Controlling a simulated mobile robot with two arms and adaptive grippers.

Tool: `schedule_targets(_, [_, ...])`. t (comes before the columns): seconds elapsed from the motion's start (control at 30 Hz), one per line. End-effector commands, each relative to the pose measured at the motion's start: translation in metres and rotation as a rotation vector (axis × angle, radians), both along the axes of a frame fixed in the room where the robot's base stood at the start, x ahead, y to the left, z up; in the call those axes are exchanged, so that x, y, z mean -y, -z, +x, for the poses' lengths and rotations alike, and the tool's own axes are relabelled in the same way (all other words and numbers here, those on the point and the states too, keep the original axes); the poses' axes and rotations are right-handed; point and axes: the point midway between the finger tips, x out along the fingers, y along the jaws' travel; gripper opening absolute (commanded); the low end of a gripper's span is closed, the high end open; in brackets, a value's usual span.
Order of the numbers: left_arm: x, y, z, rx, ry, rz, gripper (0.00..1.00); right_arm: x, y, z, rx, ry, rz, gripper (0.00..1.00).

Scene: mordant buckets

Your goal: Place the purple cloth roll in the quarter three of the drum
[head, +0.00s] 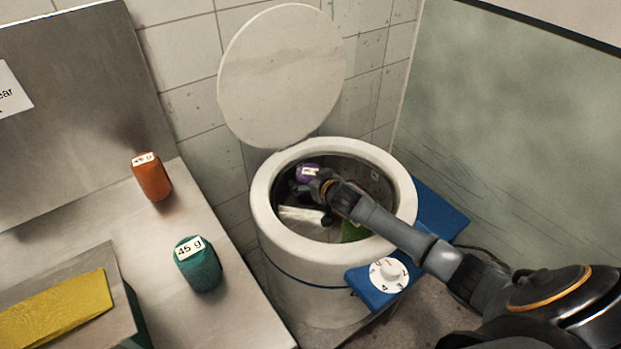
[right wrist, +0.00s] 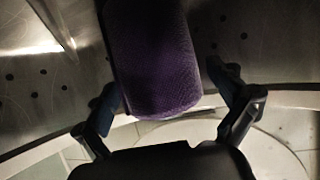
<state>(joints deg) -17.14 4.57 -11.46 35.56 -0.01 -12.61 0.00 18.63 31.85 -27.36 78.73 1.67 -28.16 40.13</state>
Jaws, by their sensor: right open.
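The purple cloth roll (head: 306,171) is inside the white drum (head: 272,232), toward the back left in the head view. A white label shows on it. My right gripper (head: 318,187) reaches down into the drum right beside the roll. In the right wrist view the roll (right wrist: 155,60) lies between the two spread fingers, with a visible gap to the right finger. The left finger is close to the roll's edge; I cannot tell whether it touches. The quarter's number under the roll cannot be read. My left gripper is out of view.
The round lid (head: 282,72) stands open behind the drum. A white piece (head: 302,214) and a green piece (head: 354,231) lie inside. A dial (head: 389,275) sits on the blue front box. Orange (head: 151,180) and teal (head: 199,268) rolls stand on the left counter, near a yellow cloth (head: 55,310).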

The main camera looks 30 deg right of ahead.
Motion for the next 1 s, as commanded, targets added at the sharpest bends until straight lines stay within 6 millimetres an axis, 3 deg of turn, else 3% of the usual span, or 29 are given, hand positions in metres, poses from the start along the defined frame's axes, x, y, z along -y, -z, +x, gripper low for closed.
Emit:
schedule_targets(0.23, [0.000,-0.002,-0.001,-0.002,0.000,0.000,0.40,0.000,-0.004,-0.004,-0.001,0.000,-0.001,0.96])
schedule_targets(0.7, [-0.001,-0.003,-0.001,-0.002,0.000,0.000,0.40,-0.001,-0.033,-0.057,-0.001,0.000,-0.001,0.96])
schedule_targets(1.0, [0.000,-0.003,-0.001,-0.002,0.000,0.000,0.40,-0.001,-0.039,-0.066,0.000,0.001,0.000,0.96])
